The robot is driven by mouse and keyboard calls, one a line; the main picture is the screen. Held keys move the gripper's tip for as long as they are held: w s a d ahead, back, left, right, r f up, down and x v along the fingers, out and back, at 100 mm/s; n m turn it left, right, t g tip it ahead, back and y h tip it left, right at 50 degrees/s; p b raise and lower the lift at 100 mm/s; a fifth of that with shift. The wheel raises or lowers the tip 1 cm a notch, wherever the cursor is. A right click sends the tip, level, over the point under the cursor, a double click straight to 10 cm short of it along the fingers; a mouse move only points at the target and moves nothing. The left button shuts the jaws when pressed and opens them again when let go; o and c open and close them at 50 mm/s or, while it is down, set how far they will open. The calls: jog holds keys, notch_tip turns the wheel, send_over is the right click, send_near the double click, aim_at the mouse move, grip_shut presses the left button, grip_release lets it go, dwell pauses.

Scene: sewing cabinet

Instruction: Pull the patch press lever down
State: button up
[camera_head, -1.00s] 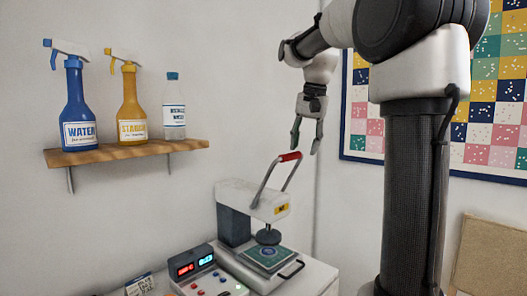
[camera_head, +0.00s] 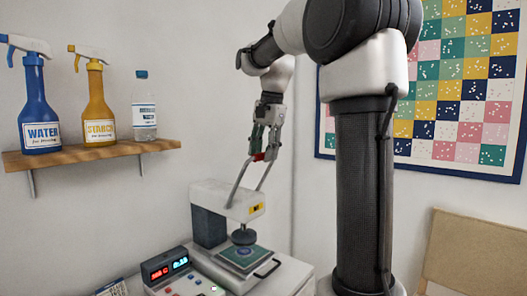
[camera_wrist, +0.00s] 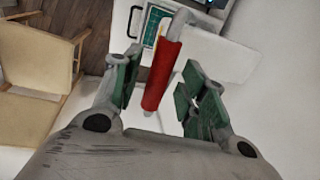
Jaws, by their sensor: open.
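The patch press (camera_head: 228,200) is white with a dark back block and stands on the white cabinet top. In the wrist view, the red grip (camera_wrist: 163,76) lies between the open green-padded fingers (camera_wrist: 158,90), with a gap visible on each side. A round dark press head (camera_head: 243,237) hangs above a green patch (camera_head: 243,256) on the lower plate.
A control box (camera_head: 178,277) with a red and blue display stands left of the press. A wall shelf (camera_head: 90,158) with a water bottle, a starch bottle and a clear bottle is at left. A quilt (camera_head: 465,95) hangs at right, above a tan chair (camera_head: 470,250).

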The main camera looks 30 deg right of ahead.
jog(key=shift+f, duration=0.1)
grip_shut()
